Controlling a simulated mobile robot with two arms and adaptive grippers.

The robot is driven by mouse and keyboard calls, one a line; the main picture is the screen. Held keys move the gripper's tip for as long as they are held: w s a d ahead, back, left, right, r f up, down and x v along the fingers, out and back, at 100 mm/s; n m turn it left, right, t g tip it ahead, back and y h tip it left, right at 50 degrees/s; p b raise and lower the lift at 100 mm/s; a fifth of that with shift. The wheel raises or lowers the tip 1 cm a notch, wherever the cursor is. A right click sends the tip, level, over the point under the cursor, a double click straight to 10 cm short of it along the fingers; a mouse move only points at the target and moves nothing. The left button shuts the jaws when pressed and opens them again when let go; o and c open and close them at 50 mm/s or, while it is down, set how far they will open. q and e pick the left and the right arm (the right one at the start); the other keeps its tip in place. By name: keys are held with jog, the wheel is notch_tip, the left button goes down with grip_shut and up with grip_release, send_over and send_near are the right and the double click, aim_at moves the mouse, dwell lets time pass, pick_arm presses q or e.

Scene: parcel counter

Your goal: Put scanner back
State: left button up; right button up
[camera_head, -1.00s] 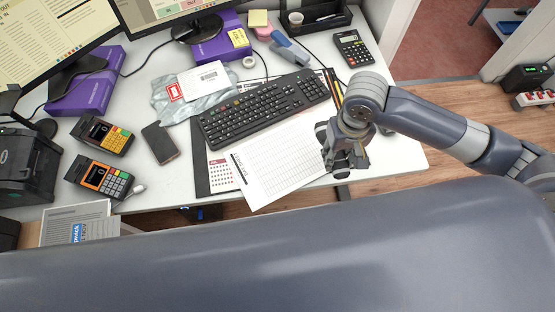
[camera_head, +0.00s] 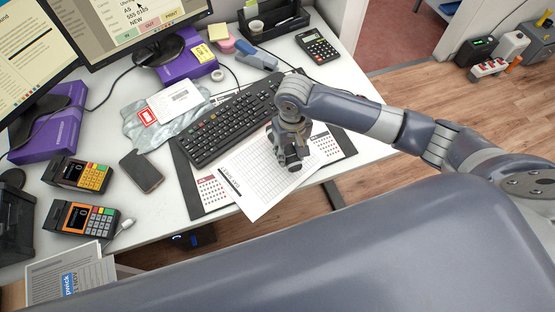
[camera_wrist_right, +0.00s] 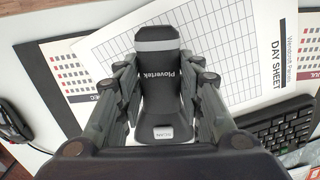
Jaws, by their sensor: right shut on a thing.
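The scanner (camera_wrist_right: 159,95) is a black hand-held device with a grey band, the word Plovertek and a light SCAN button. It shows clearly in the right wrist view, between the fingers of my right gripper (camera_wrist_right: 160,82), which is shut on it. In the head view my right gripper (camera_head: 292,158) is over the white day sheet (camera_head: 246,178) and mostly hides the scanner. I cannot make out a holder for the scanner. My left gripper is not in view.
The keyboard (camera_head: 232,116) lies just behind the day sheet. A phone (camera_head: 142,170), two card terminals (camera_head: 80,174) (camera_head: 83,218) and a grey parcel bag (camera_head: 145,130) lie to the left. A calculator (camera_head: 317,46) and black organizer (camera_head: 290,22) stand at the back. The counter's right side is fairly clear.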

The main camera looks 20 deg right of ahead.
aim_at(278, 169)
jog(key=a, duration=0.2)
jog(key=shift+a+f, duration=0.1)
jog(key=shift+a, duration=0.25)
jog(key=shift+s+a, duration=0.15)
jog(key=shift+a, duration=0.45)
notch_tip(278, 169, down, 3)
jog(key=shift+d+r+p, duration=0.1)
jog(key=shift+d+p, duration=0.05)
jog(key=shift+p, duration=0.25)
jog(key=shift+f, duration=0.45)
jog(key=o, duration=1.2)
jog(key=shift+f, duration=0.1)
